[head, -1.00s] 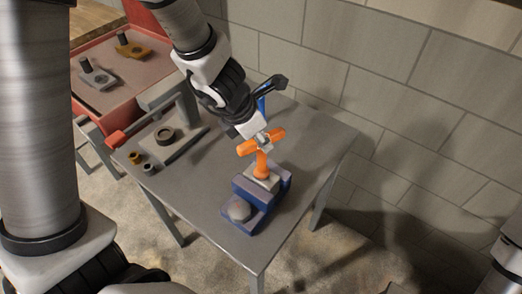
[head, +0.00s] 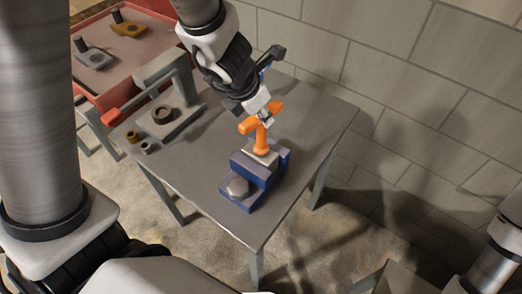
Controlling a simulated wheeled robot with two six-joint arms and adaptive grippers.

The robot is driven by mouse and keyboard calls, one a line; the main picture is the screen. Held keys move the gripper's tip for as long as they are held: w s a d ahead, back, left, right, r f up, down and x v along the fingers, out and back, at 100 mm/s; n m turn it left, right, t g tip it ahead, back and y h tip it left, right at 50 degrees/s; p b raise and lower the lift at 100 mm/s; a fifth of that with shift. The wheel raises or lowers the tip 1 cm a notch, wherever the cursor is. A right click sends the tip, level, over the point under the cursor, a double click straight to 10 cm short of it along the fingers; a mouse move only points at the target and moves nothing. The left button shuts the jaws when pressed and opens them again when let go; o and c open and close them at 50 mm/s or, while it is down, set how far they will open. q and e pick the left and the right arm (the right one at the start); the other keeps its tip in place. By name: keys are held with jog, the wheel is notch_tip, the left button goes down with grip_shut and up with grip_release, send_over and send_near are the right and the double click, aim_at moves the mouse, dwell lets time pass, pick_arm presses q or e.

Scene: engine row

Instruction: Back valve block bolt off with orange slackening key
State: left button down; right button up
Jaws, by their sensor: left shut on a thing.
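The orange key (head: 261,136) stands upright on the valve block (head: 265,166), a blue and grey block on the grey table. Its T-handle is at the top and its shaft goes down to the top of the block. My left gripper (head: 266,117) comes from above and is shut on the handle of the key. The bolt is hidden under the key's lower end. A rounded grey part sits on the front step of the block. My right gripper is not visible; only part of my right arm shows at the lower right edge.
On the grey table (head: 205,185), a grey press-like device (head: 170,115) and small brass and grey rings stand at the left. A red tray (head: 143,58) with parts is at the back left. A block wall stands behind.

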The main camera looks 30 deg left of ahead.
pick_arm(q)
jog(key=m+p, duration=0.1)
jog(key=m, duration=0.1)
jog(key=m+h+p, duration=0.1)
jog(key=m+g+h+p, duration=0.1)
jog(key=m+p, duration=0.1)
jog(key=shift+a+r+m, duration=0.3)
jog(key=shift+a+r, duration=0.1)
jog(key=m+g+p, duration=0.1)
jog(key=m+p, duration=0.3)
jog(key=m+g+h+p, duration=0.1)
jog(key=m+p, duration=0.2)
jog(key=p, duration=0.1)
jog(key=shift+w+m+g+p, duration=0.1)
jog(key=shift+m+g+p, duration=0.25)
jog(key=shift+m+g, duration=0.05)
jog(key=shift+d+m+p, duration=0.1)
jog(key=shift+m+p, duration=0.45)
jog(key=shift+m, duration=0.05)
jog(key=shift+f+m+g+b, duration=0.3)
jog(key=shift+m+g+b, duration=0.1)
jog(key=shift+m+b, duration=0.1)
jog(key=shift+m, duration=0.3)
